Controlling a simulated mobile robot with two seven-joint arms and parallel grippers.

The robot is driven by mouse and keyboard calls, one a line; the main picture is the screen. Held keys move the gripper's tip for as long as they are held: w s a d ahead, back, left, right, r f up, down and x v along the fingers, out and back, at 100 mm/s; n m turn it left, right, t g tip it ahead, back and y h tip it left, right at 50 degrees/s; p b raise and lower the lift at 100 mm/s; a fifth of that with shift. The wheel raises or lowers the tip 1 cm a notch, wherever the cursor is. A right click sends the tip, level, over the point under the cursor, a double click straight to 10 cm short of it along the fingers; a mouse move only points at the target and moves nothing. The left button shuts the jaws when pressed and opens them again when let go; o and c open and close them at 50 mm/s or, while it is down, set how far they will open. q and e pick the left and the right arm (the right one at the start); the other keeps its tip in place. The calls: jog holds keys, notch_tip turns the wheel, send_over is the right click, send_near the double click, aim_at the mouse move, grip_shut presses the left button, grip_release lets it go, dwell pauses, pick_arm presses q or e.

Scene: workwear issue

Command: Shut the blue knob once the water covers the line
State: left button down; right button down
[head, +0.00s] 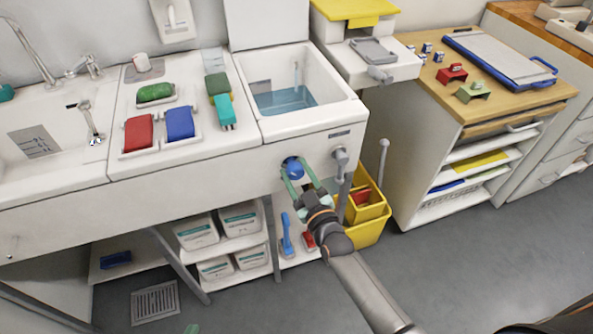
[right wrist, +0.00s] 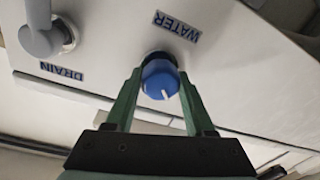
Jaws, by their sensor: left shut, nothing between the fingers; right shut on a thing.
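The blue knob (head: 293,168) sits on the front panel of the white basin (head: 350,112). In the right wrist view the blue knob (right wrist: 160,80) carries a white mark, beside the WATER label (right wrist: 177,25). My right gripper (head: 298,175) is shut on it, with a green finger on each side; its fingers also show in the right wrist view (right wrist: 160,92). Blue water (head: 285,101) covers the basin's bottom. A grey plate (head: 260,87) is on its inner wall; I cannot make out the line. Only the green tip of my left gripper (head: 192,328) shows at the bottom edge.
A grey drain handle (head: 340,160) hangs right of the knob, by the DRAIN label (right wrist: 62,73). A yellow bucket (head: 370,228) stands on the floor below. A wooden-topped cart (head: 500,112) stands right.

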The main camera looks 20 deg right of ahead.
jog(key=m, duration=0.4)
jog(key=shift+a+f+m, duration=0.15)
jog(key=shift+m, duration=0.25)
jog(key=m, duration=0.3)
jog(key=shift+m+t+h, duration=0.3)
jog(key=shift+m, duration=0.7)
jog(key=c, duration=0.7)
grip_release()
jog(key=o, duration=0.4)
jog(key=shift+s, duration=0.1)
